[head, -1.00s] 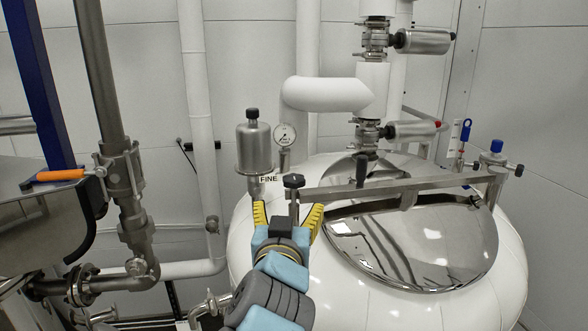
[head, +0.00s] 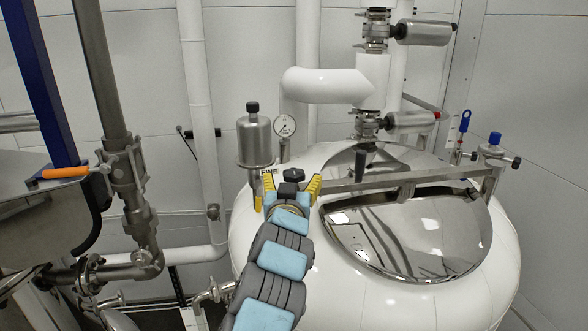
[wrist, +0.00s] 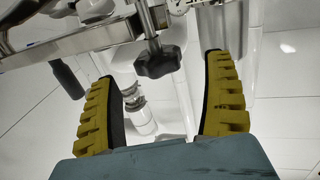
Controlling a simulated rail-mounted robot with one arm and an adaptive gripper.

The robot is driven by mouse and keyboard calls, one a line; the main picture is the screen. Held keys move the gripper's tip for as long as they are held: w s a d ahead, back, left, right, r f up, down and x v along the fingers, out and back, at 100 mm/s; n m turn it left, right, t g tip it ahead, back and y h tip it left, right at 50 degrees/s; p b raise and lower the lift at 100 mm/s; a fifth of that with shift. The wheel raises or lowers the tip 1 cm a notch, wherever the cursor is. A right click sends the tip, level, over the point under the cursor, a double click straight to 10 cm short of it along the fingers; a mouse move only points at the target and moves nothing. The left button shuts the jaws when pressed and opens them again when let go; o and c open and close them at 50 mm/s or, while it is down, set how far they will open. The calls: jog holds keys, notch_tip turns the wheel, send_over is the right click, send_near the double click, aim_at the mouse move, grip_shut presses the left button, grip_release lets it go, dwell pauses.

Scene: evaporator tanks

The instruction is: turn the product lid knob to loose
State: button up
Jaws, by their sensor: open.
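The product lid (head: 420,230) is a shiny round steel cover on the white tank, with a steel bar (head: 400,180) across it. The black star-shaped knob (head: 294,175) sits at the bar's left end. In the wrist view the knob (wrist: 157,59) hangs on a steel threaded stem, ahead of the space between my fingers. My gripper (head: 292,186) has two yellow ribbed fingers, spread apart on either side of the knob in the head view. In the wrist view my gripper (wrist: 162,90) is open and empty, and neither finger appears to touch the knob.
The white tank (head: 275,235) fills the centre right. A steel canister (head: 254,140) and a round gauge (head: 284,125) stand just behind and left of the knob. A black upright handle (head: 360,160) rises near the bar. Pipes and an orange-handled valve (head: 66,173) are at left.

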aim_at(293, 179)
jog(key=shift+w+d+r+p, duration=0.15)
jog(key=shift+w+p, duration=0.4)
jog(key=shift+w, duration=1.4)
jog(key=c, duration=1.2)
